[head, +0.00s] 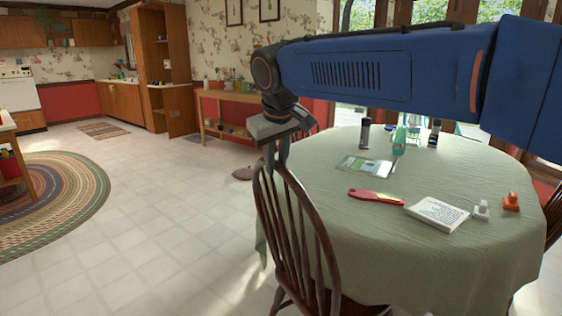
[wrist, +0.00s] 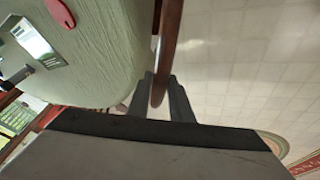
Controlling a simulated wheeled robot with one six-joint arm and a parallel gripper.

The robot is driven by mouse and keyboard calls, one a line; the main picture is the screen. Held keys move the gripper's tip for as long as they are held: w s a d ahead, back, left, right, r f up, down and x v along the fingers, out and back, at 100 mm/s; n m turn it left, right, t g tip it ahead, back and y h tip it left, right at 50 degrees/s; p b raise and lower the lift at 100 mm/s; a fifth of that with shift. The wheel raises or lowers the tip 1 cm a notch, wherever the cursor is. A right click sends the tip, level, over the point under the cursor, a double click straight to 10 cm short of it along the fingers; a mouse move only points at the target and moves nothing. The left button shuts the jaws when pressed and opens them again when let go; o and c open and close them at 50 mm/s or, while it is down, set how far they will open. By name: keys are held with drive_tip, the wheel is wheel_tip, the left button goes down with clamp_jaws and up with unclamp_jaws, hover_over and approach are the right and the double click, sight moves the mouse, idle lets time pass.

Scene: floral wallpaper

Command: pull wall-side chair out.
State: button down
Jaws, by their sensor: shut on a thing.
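A dark wooden chair (head: 318,238) with a hooped, spindled back stands at the near left side of the round table. My gripper (head: 277,158) is at the top of its back, with the arm reaching over the table from the right. In the wrist view my gripper (wrist: 160,98) has its two fingers on either side of the chair's wooden back rail (wrist: 169,40), closed on it. The chair's seat and legs are partly hidden by its back and the tablecloth. Part of another chair (head: 304,126) shows behind my wrist, mostly hidden.
The table (head: 310,190) has a green cloth and holds a red-handled brush (head: 375,196), a paper pad (head: 437,213) and bottles. Open tiled floor (head: 170,220) lies left of the chair. A braided rug (head: 60,200) and a wooden side table (head: 235,98) are farther off.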

drive_tip(key=s+a, duration=0.7)
drive_tip(key=a, duration=0.5)
drive_tip(key=s+a, duration=0.8)
drive_tip(key=a, duration=0.4)
drive_tip(key=shift+s+a, duration=0.15)
drive_tip(key=shift+a, duration=0.05)
drive_tip(key=c, duration=1.6)
unclamp_jaws()
drive_tip(key=shift+r, duration=0.15)
drive_tip(key=v, duration=1.7)
